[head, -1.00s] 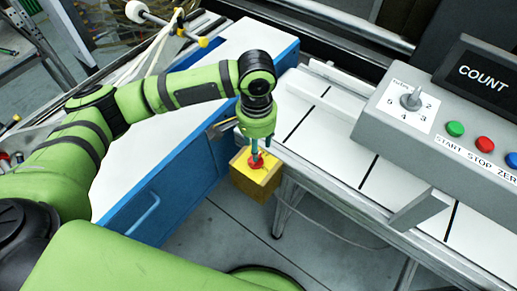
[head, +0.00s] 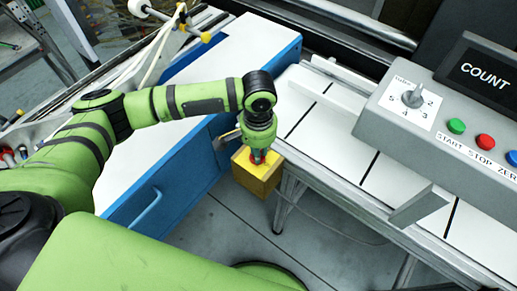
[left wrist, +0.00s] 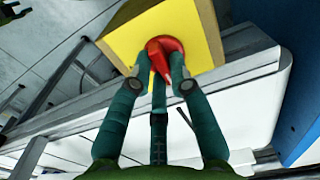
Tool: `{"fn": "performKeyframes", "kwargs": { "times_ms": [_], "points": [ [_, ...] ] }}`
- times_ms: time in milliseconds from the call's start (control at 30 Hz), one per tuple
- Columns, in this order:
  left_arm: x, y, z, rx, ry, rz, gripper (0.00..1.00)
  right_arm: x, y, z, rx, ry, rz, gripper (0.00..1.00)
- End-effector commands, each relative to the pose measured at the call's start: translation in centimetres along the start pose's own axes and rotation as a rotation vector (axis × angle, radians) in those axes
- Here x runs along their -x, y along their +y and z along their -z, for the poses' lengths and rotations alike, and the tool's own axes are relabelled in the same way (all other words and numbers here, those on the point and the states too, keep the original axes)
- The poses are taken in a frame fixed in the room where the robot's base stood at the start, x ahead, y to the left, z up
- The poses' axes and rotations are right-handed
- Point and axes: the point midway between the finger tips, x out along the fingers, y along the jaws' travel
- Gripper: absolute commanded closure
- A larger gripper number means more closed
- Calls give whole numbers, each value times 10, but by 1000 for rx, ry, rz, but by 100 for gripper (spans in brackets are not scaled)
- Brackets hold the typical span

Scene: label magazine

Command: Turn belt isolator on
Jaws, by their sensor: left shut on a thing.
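The belt isolator is a yellow box (head: 257,178) with a red rotary handle (head: 257,158) on its top face, beside the blue cabinet and the conveyor's end. In the left wrist view the yellow face (left wrist: 207,22) and the red handle (left wrist: 172,55) show close up. My left gripper (head: 258,152) points down at the box, and its fingers (left wrist: 162,88) are shut on the red handle. The fingertips hide part of the handle, and its exact angle is hard to tell. My right gripper is not in view.
A blue cabinet (head: 155,200) with a white top stands left of the box. The white conveyor (head: 330,135) runs to the right. A grey control panel (head: 440,125) with a dial, coloured buttons and a COUNT display stands at the right. Grey floor lies below.

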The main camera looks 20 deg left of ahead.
Motion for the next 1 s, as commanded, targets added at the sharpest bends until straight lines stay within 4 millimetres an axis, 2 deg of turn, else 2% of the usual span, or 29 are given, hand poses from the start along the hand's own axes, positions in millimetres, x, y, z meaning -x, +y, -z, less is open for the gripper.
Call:
{"fn": "performKeyframes", "kwargs": {
  "times_ms": [167,367,700,1000],
  "points": [
    [1,0,0,-19,-1,0,100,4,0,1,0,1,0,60],
    [4,0,-1,-99,-3,0,100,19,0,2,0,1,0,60],
    [5,0,-3,-382,-4,-1,100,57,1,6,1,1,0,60],
    [4,0,-4,-667,-4,-2,100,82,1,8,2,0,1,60]
  ]
}}
